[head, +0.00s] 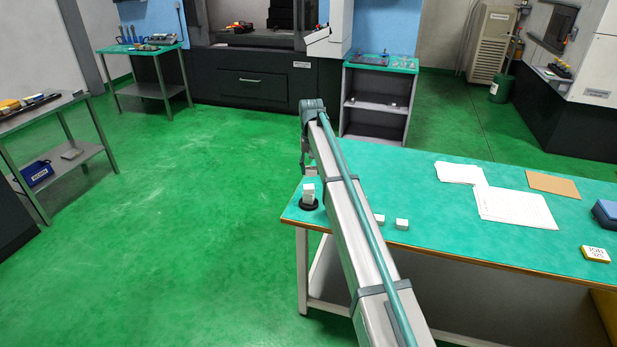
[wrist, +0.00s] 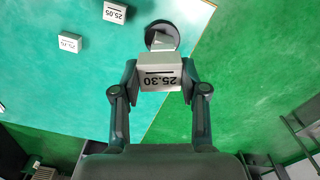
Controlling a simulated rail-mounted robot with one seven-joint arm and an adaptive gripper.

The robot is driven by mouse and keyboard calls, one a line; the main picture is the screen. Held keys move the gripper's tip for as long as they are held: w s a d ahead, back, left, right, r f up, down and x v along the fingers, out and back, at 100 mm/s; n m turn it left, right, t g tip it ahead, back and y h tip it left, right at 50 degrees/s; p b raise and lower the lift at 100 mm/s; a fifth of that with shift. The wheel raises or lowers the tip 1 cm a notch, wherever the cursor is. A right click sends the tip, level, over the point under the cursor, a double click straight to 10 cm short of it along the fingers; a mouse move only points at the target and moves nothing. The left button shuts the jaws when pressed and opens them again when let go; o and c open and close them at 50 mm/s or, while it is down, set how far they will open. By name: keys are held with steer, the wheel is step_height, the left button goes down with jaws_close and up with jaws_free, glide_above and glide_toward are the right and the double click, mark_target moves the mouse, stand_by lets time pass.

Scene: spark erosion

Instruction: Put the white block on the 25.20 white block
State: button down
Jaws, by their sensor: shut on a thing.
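My gripper (wrist: 159,80) is shut on a white block (wrist: 160,77) marked 25.30, with one finger on each side of it. In the head view the held block (head: 311,170) is a small pale shape at the arm's end, over the table corner. Another white block (wrist: 162,42) stands on a round black base, partly hidden behind the held block. In the head view this white block or stack (head: 308,190) is just below the gripper, with a small gap. Its number does not show, and I cannot read 25.20 anywhere.
The round black base (head: 309,205) is near the left corner of the green table (head: 400,195). Two loose white blocks lie nearby, one marked 25.05 (wrist: 115,12) and one smaller-looking, perhaps 25.15 (wrist: 70,42). White papers (head: 512,207) and a blue box (head: 606,213) are farther right.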

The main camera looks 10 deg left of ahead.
steer(key=p, duration=0.2)
glide_above(309, 187)
step_height(309, 187, down, 5)
step_height(309, 187, down, 3)
steer(key=shift+w+r+p, duration=0.1)
steer(key=shift+w+p, duration=0.05)
steer(key=shift+p, duration=0.6)
steer(key=shift+f, duration=0.4)
steer(key=shift+f, duration=0.15)
steer(key=c, duration=0.6)
jaws_free()
step_height(309, 187, up, 12)
steer(key=b, duration=0.4)
